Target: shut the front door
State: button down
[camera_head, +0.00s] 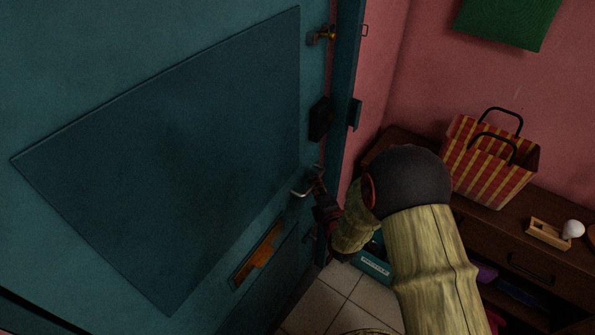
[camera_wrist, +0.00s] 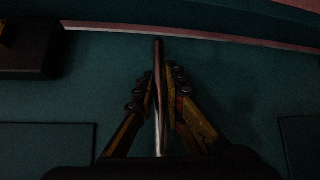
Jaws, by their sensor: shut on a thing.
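The teal front door (camera_head: 75,85) fills the left of the head view, with a large darker panel on it. Its right edge is close to the teal door frame (camera_head: 345,75); I cannot tell whether it is fully shut. My gripper (camera_head: 314,184) is at the silver lever handle (camera_head: 300,193) near the door's right edge. In the wrist view, my gripper (camera_wrist: 161,95) has its fingers on both sides of the handle (camera_wrist: 158,60), gripping it. The door surface (camera_wrist: 230,75) lies behind. My arm hides part of the door's lower right edge and the frame.
A brass letter slot (camera_head: 259,254) is lower down. A dark cabinet (camera_head: 520,248) with a checked bag (camera_head: 490,165) stands right. A teal box (camera_head: 372,266) is on the tiled floor.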

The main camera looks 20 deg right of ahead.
jog(key=s+d+m+h, duration=0.1)
jog(key=s+d+h, duration=0.1)
jog(key=s, duration=0.4)
jog(key=shift+s+d+f, duration=0.15)
jog(key=shift+d+f, duration=0.05)
jog(key=shift+d, duration=0.7)
jog(key=shift+s, duration=0.1)
jog(key=c, duration=2)
grip_release()
jog(key=shift+s+d, duration=0.1)
jog(key=shift+d, duration=0.05)
jog(key=shift+o, duration=0.8)
jog(key=shift+r, duration=0.15)
jog(key=v, duration=1.2)
jog(key=shift+r, duration=0.15)
